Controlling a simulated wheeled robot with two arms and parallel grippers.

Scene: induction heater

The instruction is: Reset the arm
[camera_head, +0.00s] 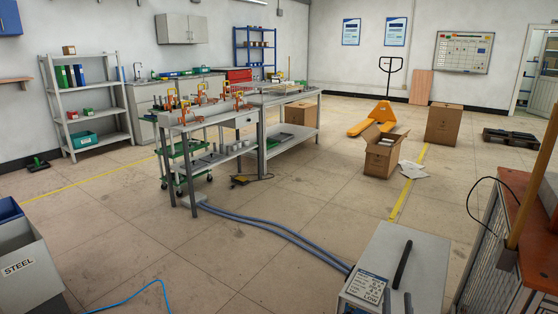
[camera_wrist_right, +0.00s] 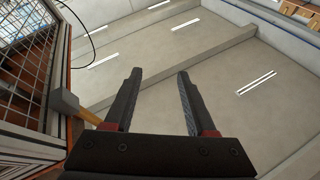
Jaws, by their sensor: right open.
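My right gripper (camera_wrist_right: 160,75) shows in the right wrist view. Its two dark fingers stand apart, with nothing between them. Behind them is a pale grey surface with white strips, which looks like the ceiling. I cannot make out the right gripper in the head view. My left gripper is in neither view.
A grey cabinet (camera_head: 428,262) with blue hoses (camera_head: 270,228) stands in front. At right are a wire-mesh cage (camera_head: 482,258) and a wooden-handled hammer (camera_head: 525,205); the hammer head (camera_wrist_right: 64,101) is left of the fingers.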

